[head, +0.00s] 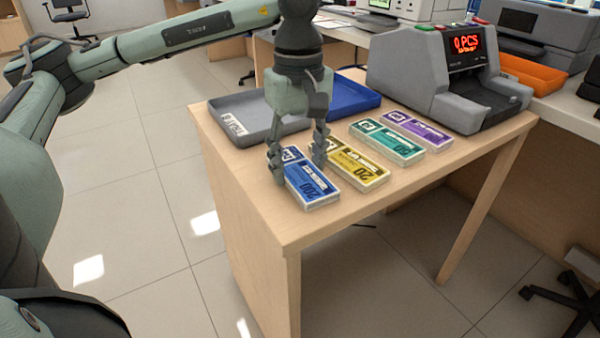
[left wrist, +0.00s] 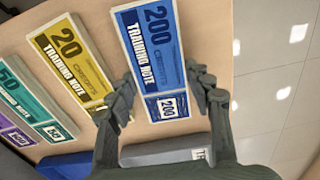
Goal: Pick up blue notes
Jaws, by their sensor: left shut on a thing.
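The bundle of blue notes (head: 313,185), marked 200, lies flat on the wooden table at the near left end of a row of bundles. My left gripper (head: 298,167) points down over the bundle, one finger on each long side. In the left wrist view the gripper (left wrist: 160,76) is shut on the bundle's sides. The bundle appears to rest on the tabletop. My right gripper is not in view.
A yellow bundle marked 20 (head: 358,167) lies close beside the blue one. Green (head: 388,142) and purple (head: 418,130) bundles follow. A grey tray (head: 222,108) and a blue tray (head: 352,96) stand behind. A counting machine (head: 440,80) is at the right.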

